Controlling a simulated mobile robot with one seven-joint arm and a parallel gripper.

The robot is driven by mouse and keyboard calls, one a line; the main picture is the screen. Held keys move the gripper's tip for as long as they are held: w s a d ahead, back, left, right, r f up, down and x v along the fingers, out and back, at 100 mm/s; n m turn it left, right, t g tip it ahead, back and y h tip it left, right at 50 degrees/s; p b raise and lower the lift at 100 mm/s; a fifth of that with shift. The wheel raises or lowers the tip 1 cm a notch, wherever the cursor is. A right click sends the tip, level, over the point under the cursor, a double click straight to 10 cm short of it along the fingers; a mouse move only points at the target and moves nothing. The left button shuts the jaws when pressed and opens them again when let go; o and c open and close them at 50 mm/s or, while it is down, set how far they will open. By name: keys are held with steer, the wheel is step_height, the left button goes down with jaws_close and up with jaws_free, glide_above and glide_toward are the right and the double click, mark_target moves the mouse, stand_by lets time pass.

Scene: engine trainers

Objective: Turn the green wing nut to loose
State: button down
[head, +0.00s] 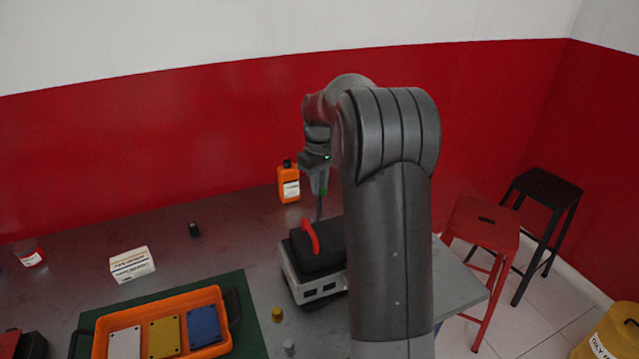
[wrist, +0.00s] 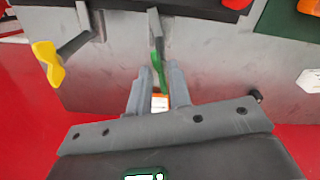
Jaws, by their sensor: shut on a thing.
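The green wing nut (wrist: 158,68) shows in the wrist view as a narrow green piece on a dark grey post, between the tips of my gripper (wrist: 158,78). My gripper is shut on it. In the head view my gripper (head: 319,182) points down above the bench, behind the black-topped unit, and a small bit of the green wing nut (head: 323,191) shows at its fingertips. The grey post runs down below it. My arm hides part of that area, and the nut's exact turn angle cannot be told.
A yellow piece (wrist: 48,63) sits on another post in the wrist view. In the head view are an orange bottle (head: 289,187), the black-topped unit (head: 294,262) with a red handle (head: 310,237), a white box (head: 131,264) and an orange tray (head: 98,343) of coloured plates.

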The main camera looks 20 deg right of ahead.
steer(key=n, duration=1.2)
steer(key=shift+r, duration=0.1)
steer(key=shift+n, duration=0.3)
stand_by(0.3)
steer(key=c, duration=1.6)
jaws_free()
step_height(320, 180, up, 11)
